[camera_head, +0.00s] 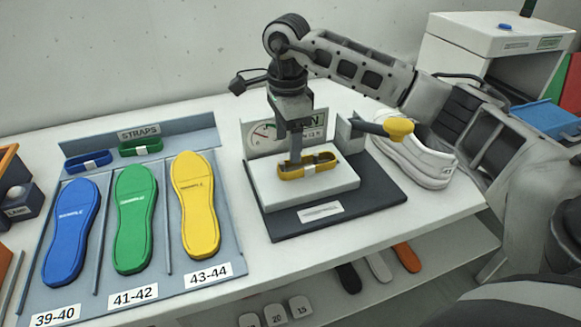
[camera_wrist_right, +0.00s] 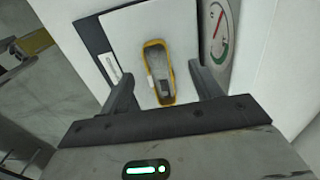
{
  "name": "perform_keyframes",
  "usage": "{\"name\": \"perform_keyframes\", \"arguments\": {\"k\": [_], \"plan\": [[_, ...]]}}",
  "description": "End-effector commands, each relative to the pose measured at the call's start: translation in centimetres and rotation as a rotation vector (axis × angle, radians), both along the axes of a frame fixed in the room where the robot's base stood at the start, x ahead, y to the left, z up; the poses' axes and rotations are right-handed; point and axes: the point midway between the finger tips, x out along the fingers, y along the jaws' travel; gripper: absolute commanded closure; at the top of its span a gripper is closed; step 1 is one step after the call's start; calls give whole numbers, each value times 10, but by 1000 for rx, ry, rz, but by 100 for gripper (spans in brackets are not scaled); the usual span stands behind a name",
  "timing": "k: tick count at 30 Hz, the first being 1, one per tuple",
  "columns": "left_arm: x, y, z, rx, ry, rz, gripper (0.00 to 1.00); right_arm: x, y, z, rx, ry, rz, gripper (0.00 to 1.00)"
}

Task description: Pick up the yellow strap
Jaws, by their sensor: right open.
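The yellow strap (camera_head: 321,158) is a loop with a white band, lying on the white top of a small dark-based press stand (camera_head: 260,186). My right gripper (camera_head: 296,155) points straight down over the strap, its fingers in front of part of it. In the right wrist view the strap (camera_wrist_right: 154,56) lies between the two open fingers of the right gripper (camera_wrist_right: 160,85), and the fingers look apart from it. I cannot tell the exact height of the fingertips. My left gripper is not in view.
A gauge panel (camera_head: 262,135) stands behind the stand. A white shoe (camera_head: 425,160) is on its right, near a yellow-tipped knob (camera_head: 399,129). A straps rack (camera_head: 205,133) holds blue and green straps, above blue, green and yellow insoles (camera_head: 196,215) at left.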

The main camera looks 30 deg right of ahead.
Motion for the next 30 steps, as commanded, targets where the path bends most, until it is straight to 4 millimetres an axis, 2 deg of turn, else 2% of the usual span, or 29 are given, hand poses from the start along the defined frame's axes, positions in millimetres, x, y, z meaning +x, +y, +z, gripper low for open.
{"name": "perform_keyframes", "arguments": {"k": [7, 12, 20, 25, 26, 30], "plan": [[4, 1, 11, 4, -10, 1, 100, -7, 3, -30, 0, 6, 1, 36], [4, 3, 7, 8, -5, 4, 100, -7, 4, -49, 0, 2, 0, 36], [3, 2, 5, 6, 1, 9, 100, -6, 4, -53, 1, 1, 0, 36], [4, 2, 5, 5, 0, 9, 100, -6, 4, -53, 1, 1, 0, 81], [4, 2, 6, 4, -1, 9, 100, -6, 4, -53, 1, 1, 0, 85], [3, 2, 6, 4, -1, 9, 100, -6, 4, -52, 1, 1, 0, 85]]}}
